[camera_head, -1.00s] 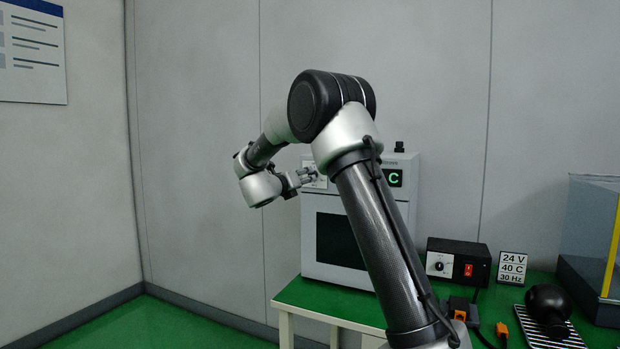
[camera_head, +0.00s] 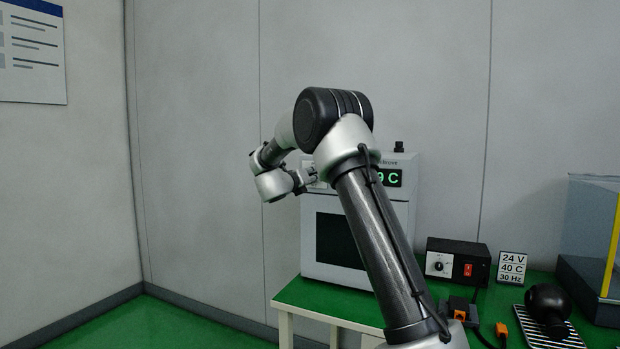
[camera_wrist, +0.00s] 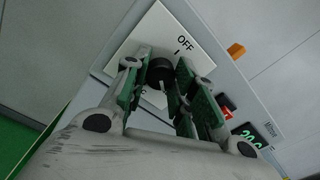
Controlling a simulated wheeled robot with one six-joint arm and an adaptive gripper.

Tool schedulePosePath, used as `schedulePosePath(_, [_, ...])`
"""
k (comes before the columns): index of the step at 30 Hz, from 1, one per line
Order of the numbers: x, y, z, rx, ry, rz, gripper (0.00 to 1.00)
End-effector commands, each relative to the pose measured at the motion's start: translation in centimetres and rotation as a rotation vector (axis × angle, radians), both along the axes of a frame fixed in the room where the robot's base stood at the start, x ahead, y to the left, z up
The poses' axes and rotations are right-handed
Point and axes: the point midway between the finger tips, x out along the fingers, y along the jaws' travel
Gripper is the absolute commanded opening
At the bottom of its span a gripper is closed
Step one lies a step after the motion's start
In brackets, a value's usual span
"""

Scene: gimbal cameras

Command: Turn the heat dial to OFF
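The heat dial (camera_wrist: 160,72) is a dark round knob on a white plate (camera_wrist: 143,42) marked OFF, with a short tick mark beside the word. In the wrist view the fingers of my gripper (camera_wrist: 158,76) stand apart, one on each side of the dial. I cannot tell whether they touch it. The fingers hide part of the dial, and its pointer cannot be made out. In the head view my gripper (camera_head: 307,178) is at the upper left of the oven's front (camera_head: 309,268), where the dial itself is hidden.
The oven's lit green display (camera_head: 392,178) is partly behind my arm. A red switch (camera_wrist: 227,112) sits near the display in the wrist view. On the green bench (camera_head: 300,294), a black box (camera_head: 458,250) with a white-faced dial and a sign (camera_head: 512,267) stand to the right.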

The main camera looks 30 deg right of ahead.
Motion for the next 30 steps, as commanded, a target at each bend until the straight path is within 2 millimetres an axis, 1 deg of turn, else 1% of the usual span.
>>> schedulePosePath(8, [0.00, 0.02, -0.03, -0.011, 0.015, 0.000, 0.03])
schedulePosePath(14, [-0.01, 0.03, -0.04, -0.061, 0.078, 0.000, 0.03])
schedulePosePath(20, [-0.01, 0.03, -0.06, -0.154, 0.199, 0.000, 0.03])
schedulePosePath(30, [-0.03, 0.02, -0.09, -0.353, 0.453, 0.000, 0.03])
